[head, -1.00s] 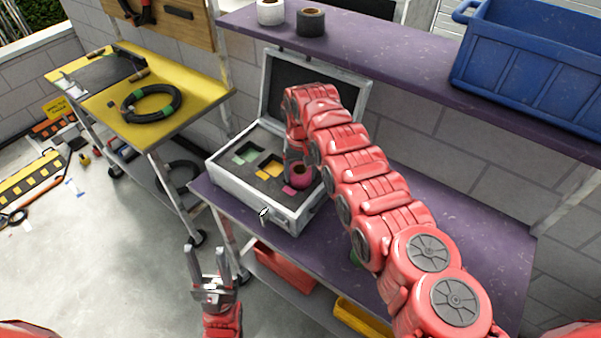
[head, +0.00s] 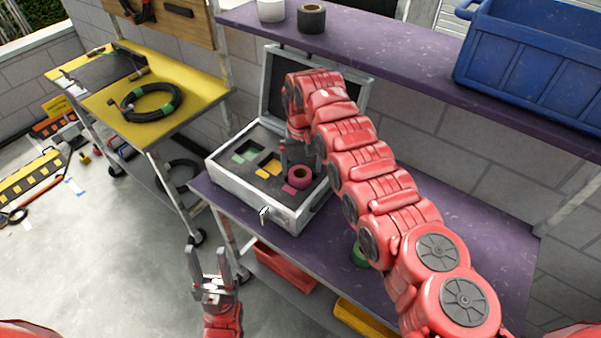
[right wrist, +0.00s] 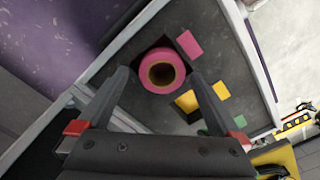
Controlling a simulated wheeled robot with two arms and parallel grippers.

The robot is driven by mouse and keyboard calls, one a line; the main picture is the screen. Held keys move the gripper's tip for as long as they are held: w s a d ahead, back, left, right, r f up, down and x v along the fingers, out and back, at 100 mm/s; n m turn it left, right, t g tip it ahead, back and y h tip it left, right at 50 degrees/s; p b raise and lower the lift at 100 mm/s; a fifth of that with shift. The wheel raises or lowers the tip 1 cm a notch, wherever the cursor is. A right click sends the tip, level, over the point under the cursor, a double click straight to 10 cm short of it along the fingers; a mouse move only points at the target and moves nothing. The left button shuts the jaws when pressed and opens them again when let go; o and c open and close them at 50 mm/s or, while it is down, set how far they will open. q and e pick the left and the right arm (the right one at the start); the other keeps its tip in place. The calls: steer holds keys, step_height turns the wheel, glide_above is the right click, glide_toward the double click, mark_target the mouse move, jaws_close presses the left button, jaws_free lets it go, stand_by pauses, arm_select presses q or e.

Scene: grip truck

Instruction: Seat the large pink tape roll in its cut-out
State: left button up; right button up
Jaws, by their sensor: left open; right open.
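The large pink tape roll (head: 300,179) is in the right part of the open case (head: 235,184), beside a pink label (head: 288,189). In the right wrist view the roll (right wrist: 162,71) lies with its hole facing the camera, over a dark cut-out that shows along its edge. I cannot tell how deep it sits. My right gripper (right wrist: 161,76) is open, its fingers on either side of the roll and apart from it. In the head view my right arm partly hides this gripper. My left gripper (head: 212,256) is open and empty, low in front of the case.
The foam also has cut-outs with green (head: 245,157) and yellow (head: 263,173) labels. A green roll (head: 359,254) is partly hidden behind my right arm. A white roll (head: 271,10), a dark roll (head: 311,18) and a blue crate (head: 535,60) stand on the upper shelf.

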step_height(320, 180, up, 15)
steer(key=p, duration=0.2)
steer(key=shift+a, duration=0.3)
steer(key=shift+s+f, duration=0.1)
steer(key=shift+f, duration=0.05)
